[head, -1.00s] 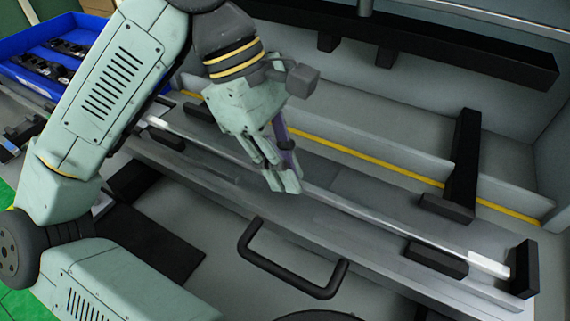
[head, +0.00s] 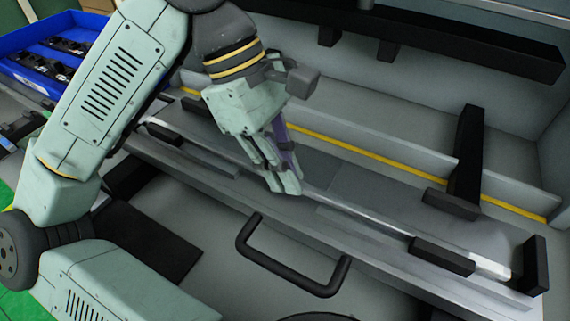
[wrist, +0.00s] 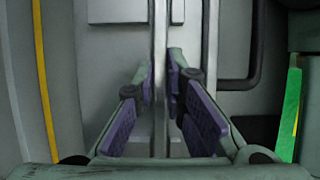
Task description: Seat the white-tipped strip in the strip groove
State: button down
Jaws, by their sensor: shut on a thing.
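The white-tipped strip (head: 350,211) is a long, thin grey bar that runs from upper left to lower right in the head view. Its white end (head: 490,267) lies close to the black end block (head: 534,268), behind a low black block (head: 441,257). My gripper (head: 285,188) is shut on the strip near its middle, fingers pointing down. In the wrist view the strip (wrist: 160,30) runs between the purple-padded fingers (wrist: 160,75). The strip lies low along the grey ledge (head: 300,222). I cannot tell whether it is fully down in the groove.
A black handle (head: 290,262) stands in front of the ledge. A black upright bar (head: 467,150) stands behind the strip at right, and a long black rail (head: 470,48) runs along the back. A blue bin (head: 30,82) with dark parts is at upper left.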

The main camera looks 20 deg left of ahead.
jog(key=shift+f, duration=0.3)
jog(key=c, duration=1.6)
grip_release()
jog(key=shift+r, duration=0.15)
jog(key=v, duration=1.1)
jog(key=shift+a+r, duration=0.2)
jog(key=shift+r, duration=0.15)
